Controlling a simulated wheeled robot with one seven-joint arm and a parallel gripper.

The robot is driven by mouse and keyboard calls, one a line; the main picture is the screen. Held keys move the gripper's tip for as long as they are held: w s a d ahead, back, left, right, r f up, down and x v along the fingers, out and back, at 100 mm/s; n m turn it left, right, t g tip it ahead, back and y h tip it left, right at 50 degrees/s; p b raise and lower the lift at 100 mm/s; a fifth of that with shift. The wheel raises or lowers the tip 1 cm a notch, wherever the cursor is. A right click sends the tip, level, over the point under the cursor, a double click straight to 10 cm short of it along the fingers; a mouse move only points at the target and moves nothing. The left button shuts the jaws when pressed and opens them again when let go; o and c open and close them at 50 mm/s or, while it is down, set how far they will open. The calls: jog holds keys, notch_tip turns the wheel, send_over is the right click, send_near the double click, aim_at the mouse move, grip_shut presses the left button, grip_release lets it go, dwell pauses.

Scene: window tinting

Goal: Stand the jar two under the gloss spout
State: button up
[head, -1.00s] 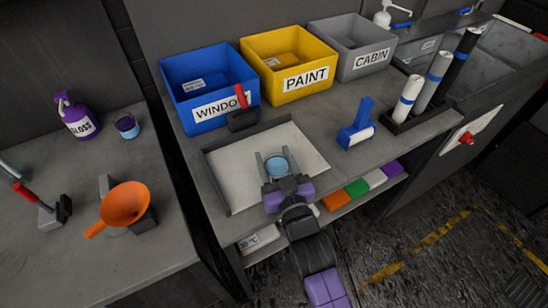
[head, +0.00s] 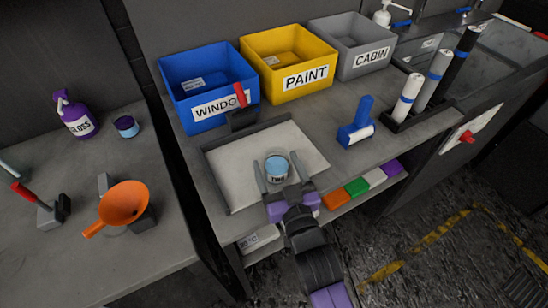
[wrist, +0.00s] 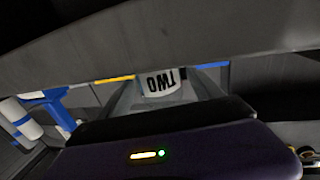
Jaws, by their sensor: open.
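The jar marked TWO (head: 277,178) stands upright in the pale tray, with a light blue top and a white label. In the wrist view its label (wrist: 160,84) reads upside down. My gripper (head: 275,161) is open, with one finger on each side of the jar; I cannot tell whether either finger touches it. The gloss bottle (head: 78,120), purple with a pump spout (head: 60,96) and a GLOSS label, stands on the left bench.
The tray (head: 225,185) has a dark rim. An orange funnel (head: 124,203) and a red-handled tool (head: 28,197) stand on the left bench. Blue (head: 200,75), yellow (head: 285,55) and grey (head: 345,40) bins line the back. A dark gap separates the benches.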

jog(key=v, duration=0.9)
jog(key=shift+s+b, duration=0.15)
jog(key=shift+b, duration=0.25)
jog(key=s+d+m+h, duration=0.1)
jog(key=s+d+h, duration=0.1)
jog(key=s+d, duration=0.4)
jog(key=s+d+m+g+h, duration=0.1)
jog(key=s+d+m+h, duration=0.1)
jog(key=s+d, duration=0.5)
jog(key=s+d+m+h, duration=0.1)
jog(key=s+d, duration=0.5)
jog(key=s, duration=1)
jog(key=shift+d+r+g+h, duration=0.3)
jog(key=shift+r+h, duration=0.15)
jog(key=shift+h, duration=0.45)
jog(key=shift+o, duration=0.5)
jog(key=shift+s+r+m, duration=0.2)
jog(key=shift+s+m, duration=0.1)
jog(key=shift+s, duration=0.1)
